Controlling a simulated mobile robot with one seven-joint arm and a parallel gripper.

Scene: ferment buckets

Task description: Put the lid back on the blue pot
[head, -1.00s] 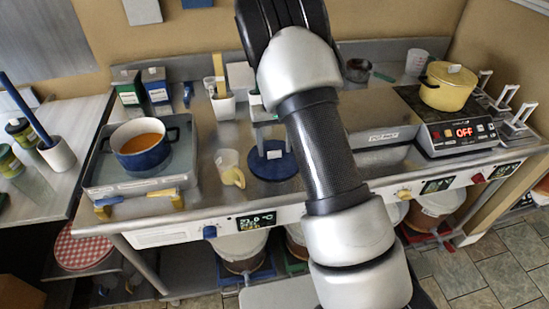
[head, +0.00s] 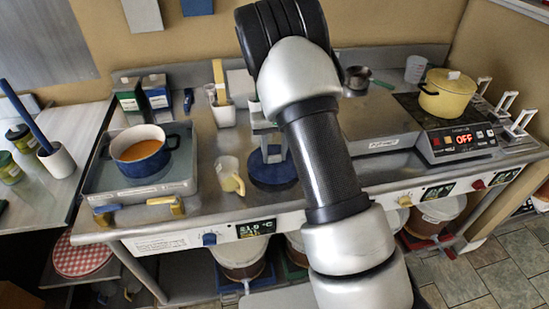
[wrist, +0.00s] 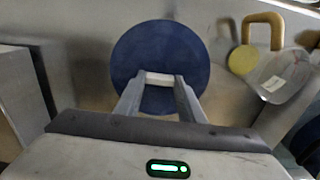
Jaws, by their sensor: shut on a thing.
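The blue pot (head: 142,166) stands without a lid on a grey burner unit at the left, with orange liquid (head: 139,142) inside. The round dark blue lid (head: 272,177) appears to lie flat on the steel counter, right of the pot. It also shows in the wrist view (wrist: 160,45). My gripper (head: 273,154) is over the lid with its fingers pointing down. In the wrist view, the fingers (wrist: 160,80) are shut on the pale handle at the lid's top. My arm hides the counter to the right of the lid.
A clear cup with a yellow handle (head: 230,177) stands just left of the lid, between it and the burner unit (head: 100,183). A white utensil holder (head: 223,115) is behind. A yellow pot (head: 447,96) sits on the right hob.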

